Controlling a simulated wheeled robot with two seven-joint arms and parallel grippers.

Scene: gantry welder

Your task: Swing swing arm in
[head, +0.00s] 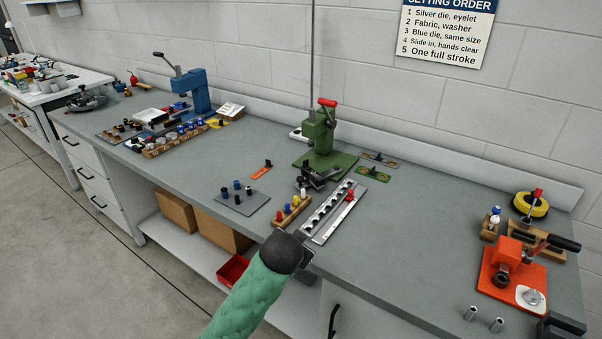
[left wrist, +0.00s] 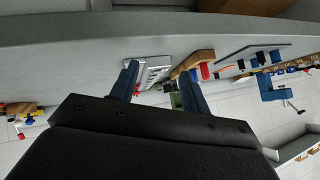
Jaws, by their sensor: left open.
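A green press (head: 318,135) with a red-tipped lever stands on a green base plate near the wall. A dark jointed piece (head: 318,178) sits at the front of its base; it may be the swing arm, but I cannot tell for sure. My left gripper (head: 307,256) is at the bench's front edge, in front of the silver rail, well short of the press. Its fingers are mostly hidden behind my wrist. In the left wrist view the two blue fingers (left wrist: 158,78) are apart, with nothing held between them. My right gripper is not in view.
The silver rail with holes (head: 328,210) and a wooden block of coloured pegs (head: 292,211) lie between my gripper and the press. A grey mat (head: 243,203) with dies is left. An orange device (head: 508,268) stands right. Bare bench lies between rail and orange device.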

